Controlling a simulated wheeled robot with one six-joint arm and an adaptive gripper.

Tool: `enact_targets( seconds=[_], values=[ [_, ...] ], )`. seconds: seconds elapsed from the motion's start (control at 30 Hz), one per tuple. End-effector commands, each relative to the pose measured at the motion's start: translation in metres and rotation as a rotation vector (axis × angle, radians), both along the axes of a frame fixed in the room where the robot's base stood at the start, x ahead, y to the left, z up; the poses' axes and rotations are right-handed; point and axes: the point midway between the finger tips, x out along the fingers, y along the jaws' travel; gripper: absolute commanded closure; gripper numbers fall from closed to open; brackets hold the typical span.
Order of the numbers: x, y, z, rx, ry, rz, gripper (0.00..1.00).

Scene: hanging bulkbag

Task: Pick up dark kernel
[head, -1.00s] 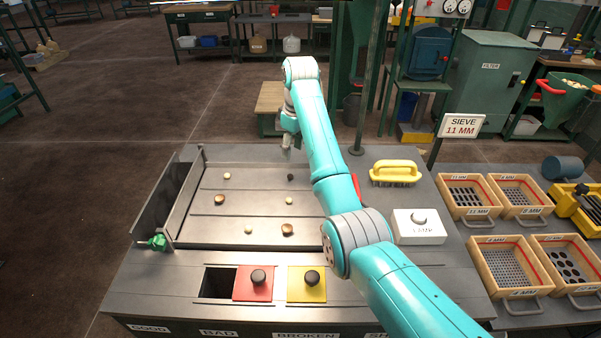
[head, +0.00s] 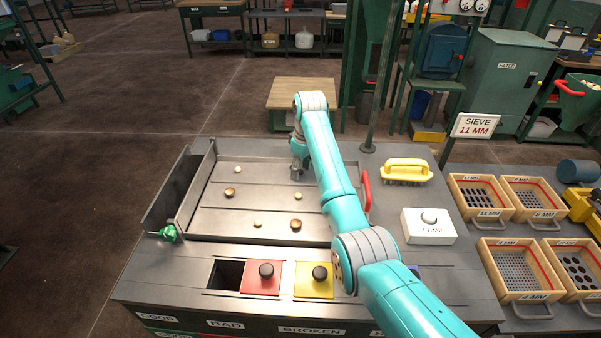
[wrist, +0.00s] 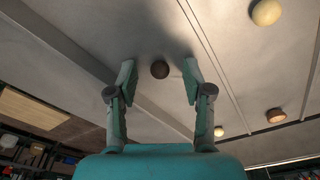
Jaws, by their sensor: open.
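The dark kernel (wrist: 160,69) is a small, round, dark brown piece on the grey tray surface in the wrist view. It lies between my two fingertips, with clear space to each side. My gripper (wrist: 159,80) is open and empty. In the head view my gripper (head: 298,172) points down low over the far right part of the tray (head: 215,222). It hides the dark kernel there. Whether the fingertips touch the tray cannot be told.
Pale kernels (head: 298,196) and brown kernels (head: 229,192) lie apart on the tray. A yellow brush (head: 402,168) and a white lamp box (head: 428,226) are to the right. Red (head: 260,283) and yellow (head: 314,285) knobbed lids are in front, beside an open hole (head: 227,274).

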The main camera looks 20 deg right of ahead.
Motion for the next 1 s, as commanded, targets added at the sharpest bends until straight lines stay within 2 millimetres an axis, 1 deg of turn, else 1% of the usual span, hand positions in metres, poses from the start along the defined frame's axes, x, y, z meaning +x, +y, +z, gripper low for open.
enact_targets(
  seconds=[0.03, 0.07, 0.1, 0.27, 0.67, 0.77, 0.87, 1.0],
  values=[
    [0.0, 0.0, 0.0, 0.0, 0.0, 0.0, 0.49],
    [0.0, 0.0, 0.0, 0.0, 0.0, 0.0, 0.52],
    [0.0, 0.0, 0.0, 0.0, 0.0, 0.0, 0.61],
    [0.0, 0.0, 0.0, 0.0, 0.0, 0.0, 0.89],
    [0.0, 0.0, 0.002, 0.001, -0.001, 0.0, 0.9],
    [0.001, 0.0, 0.011, 0.0, -0.002, 0.0, 0.9],
    [0.001, 0.0, 0.027, 0.0, -0.004, 0.0, 0.9],
    [0.001, 0.0, 0.054, 0.0, -0.004, 0.0, 0.9]
  ],
)
